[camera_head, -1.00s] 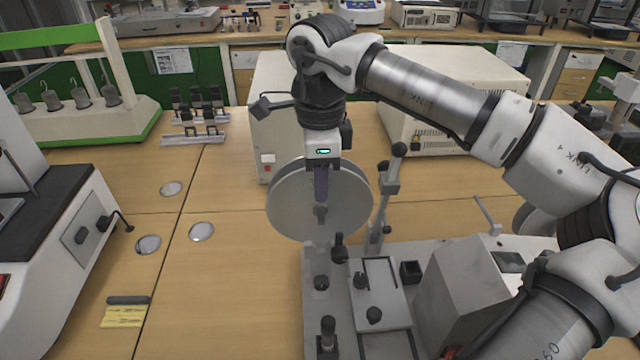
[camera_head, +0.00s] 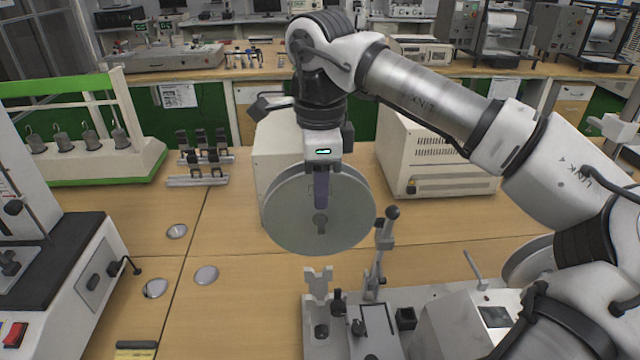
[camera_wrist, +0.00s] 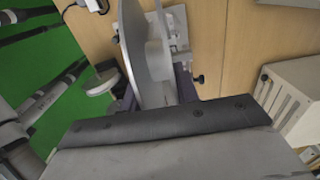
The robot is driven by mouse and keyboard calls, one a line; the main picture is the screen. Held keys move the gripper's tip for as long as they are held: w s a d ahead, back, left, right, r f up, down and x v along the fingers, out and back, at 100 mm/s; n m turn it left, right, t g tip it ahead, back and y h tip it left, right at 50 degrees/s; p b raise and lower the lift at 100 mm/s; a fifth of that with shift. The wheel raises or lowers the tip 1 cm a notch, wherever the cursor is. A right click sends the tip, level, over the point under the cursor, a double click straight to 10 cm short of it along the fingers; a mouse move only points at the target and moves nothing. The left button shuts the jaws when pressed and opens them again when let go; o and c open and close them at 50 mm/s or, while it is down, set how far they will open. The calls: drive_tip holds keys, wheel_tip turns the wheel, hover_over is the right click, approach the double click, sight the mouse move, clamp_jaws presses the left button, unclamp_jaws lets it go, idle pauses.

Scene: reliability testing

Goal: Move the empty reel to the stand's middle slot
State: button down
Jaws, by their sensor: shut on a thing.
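The reel (camera_head: 283,222) is a pair of large pale grey discs around a hub. It hangs upright in my gripper (camera_head: 321,200), which is shut on it near the hub. In the wrist view the reel (camera_wrist: 133,35) shows edge-on between the fingers. The reel is above a forked metal post (camera_head: 319,284) on the machine base, with a gap between them. A low stand (camera_head: 198,181) with several black-topped posts in two rows sits on the table left of the reel, apparently empty. Its slots are too small to make out clearly.
A green-and-white device (camera_head: 80,172) is behind left, with white boxes (camera_head: 440,165) behind the reel. The machine base (camera_head: 325,345) carries an upright lever (camera_head: 385,238). Another disc (camera_head: 528,262) is partly hidden by my arm. Round metal discs (camera_head: 206,275) lie on otherwise clear table at left.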

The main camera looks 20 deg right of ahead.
sight(320, 253)
drive_tip(key=shift+f+b, duration=6.1)
drive_tip(key=shift+f, duration=1.65)
